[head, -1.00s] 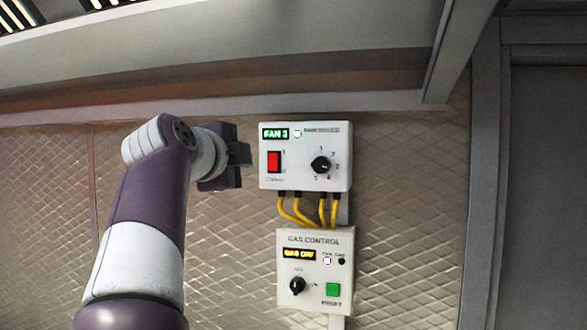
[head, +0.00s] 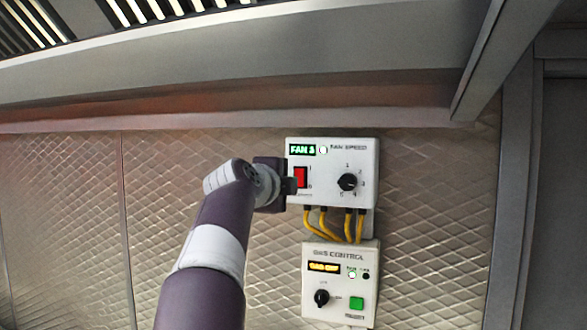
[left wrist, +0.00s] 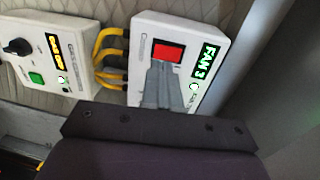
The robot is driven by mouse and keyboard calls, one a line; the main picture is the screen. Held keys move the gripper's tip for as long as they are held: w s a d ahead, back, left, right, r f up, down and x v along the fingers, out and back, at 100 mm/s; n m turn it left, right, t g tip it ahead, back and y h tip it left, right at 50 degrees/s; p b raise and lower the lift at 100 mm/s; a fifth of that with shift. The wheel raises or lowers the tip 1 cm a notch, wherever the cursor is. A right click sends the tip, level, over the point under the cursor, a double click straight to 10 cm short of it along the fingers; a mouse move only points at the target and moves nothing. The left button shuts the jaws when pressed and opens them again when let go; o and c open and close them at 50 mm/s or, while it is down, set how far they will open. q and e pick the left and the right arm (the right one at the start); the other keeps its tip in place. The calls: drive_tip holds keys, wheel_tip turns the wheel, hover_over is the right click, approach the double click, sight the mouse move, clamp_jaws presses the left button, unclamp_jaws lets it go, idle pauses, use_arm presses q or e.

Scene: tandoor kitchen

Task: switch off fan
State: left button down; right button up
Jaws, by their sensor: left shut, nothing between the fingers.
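The white fan speed box (head: 362,158) hangs on the tiled wall, with a lit green display reading FAN 3, a red rocker switch (head: 301,177) and a black knob (head: 347,182). My left gripper (head: 290,186) is shut and empty, its tips just at the left edge of the red switch. In the left wrist view, the shut fingers (left wrist: 168,85) reach over the box toward the red switch (left wrist: 167,53). I cannot tell whether they touch it. The display (left wrist: 207,62) reads FAN 3 there too. My right gripper is not in view.
Below hangs a gas control box (head: 340,257) with an amber display, a black knob and a green button (head: 356,303). Yellow cables (head: 334,224) join the two boxes. A metal hood (head: 250,60) overhangs above. The wall left of my arm is bare.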

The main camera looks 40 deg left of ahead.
use_arm(q)
drive_tip(key=p+x, duration=0.2)
drive_tip(key=x, duration=0.2)
drive_tip(key=shift+w+p, duration=0.25)
drive_tip(key=shift+p, duration=0.05)
